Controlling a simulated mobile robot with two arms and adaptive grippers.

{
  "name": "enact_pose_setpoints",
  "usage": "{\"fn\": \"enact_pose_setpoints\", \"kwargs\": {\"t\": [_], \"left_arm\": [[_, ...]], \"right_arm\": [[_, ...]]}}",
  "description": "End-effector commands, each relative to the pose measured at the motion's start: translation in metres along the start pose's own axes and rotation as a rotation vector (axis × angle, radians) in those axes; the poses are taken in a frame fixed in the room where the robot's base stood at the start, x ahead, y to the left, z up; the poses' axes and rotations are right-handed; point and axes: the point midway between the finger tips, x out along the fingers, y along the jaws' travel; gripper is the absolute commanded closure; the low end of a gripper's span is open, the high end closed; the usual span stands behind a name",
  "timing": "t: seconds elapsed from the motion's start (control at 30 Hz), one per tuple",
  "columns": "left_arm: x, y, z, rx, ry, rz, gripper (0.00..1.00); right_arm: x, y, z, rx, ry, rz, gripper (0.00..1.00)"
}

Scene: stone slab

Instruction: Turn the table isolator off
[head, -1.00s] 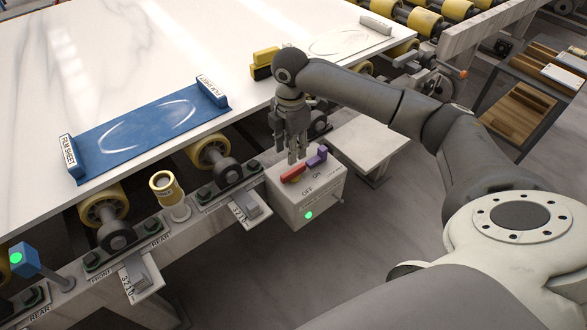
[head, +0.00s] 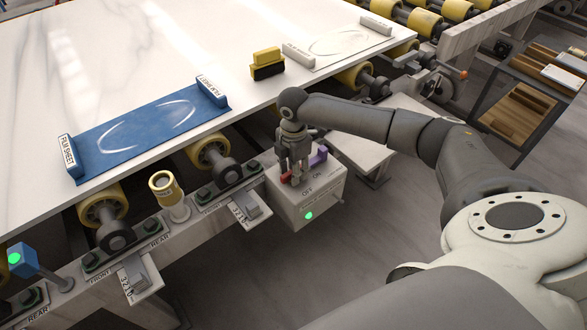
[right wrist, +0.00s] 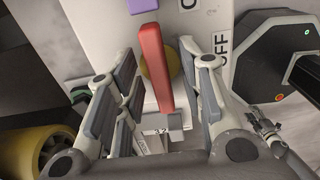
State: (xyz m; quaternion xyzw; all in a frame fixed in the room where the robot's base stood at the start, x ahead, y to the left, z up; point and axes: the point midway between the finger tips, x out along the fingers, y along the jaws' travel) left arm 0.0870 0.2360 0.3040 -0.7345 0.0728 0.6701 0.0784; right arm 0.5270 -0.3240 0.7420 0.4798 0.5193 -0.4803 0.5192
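The isolator is a pale box (head: 322,203) with OFF and ON labels on its top and a lit green lamp (head: 309,216) on its front. Its red lever (head: 287,178) is partly hidden by my gripper; the right wrist view shows it as a long red bar (right wrist: 153,68) over a yellow round hub (right wrist: 172,66). A purple piece (head: 318,157) sits at the box's far end. My right gripper (head: 295,181) is open, low over the box. Its fingers (right wrist: 158,95) stand on both sides of the lever, with gaps showing. My left gripper is not in view.
The white stone slab (head: 130,50) fills the left, with a blue film sheet (head: 140,128) on it. Yellow and black blocks (head: 267,63) lie near its edge. A yellow-topped post (head: 164,187) and numbered brackets (head: 247,208) stand left of the box. Open floor lies in front.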

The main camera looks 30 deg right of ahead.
Motion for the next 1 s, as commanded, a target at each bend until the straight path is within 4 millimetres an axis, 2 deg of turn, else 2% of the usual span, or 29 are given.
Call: {"fn": "enact_pose_setpoints", "kwargs": {"t": [0.2, 0.47, 0.77, 1.0], "left_arm": [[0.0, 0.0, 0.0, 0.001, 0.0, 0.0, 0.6], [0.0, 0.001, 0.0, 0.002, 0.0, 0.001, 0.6], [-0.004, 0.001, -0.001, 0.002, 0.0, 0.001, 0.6], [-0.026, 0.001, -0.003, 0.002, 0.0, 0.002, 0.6]], "right_arm": [[0.0, 0.0, 0.0, 0.0, 0.0, 0.0, 0.66], [0.0, 0.0, 0.0, 0.0, 0.0, 0.0, 0.99], [-0.002, 0.0, 0.0, 0.016, 0.0, -0.001, 1.0], [-0.005, 0.0, -0.001, 0.114, 0.002, -0.002, 1.0]]}}
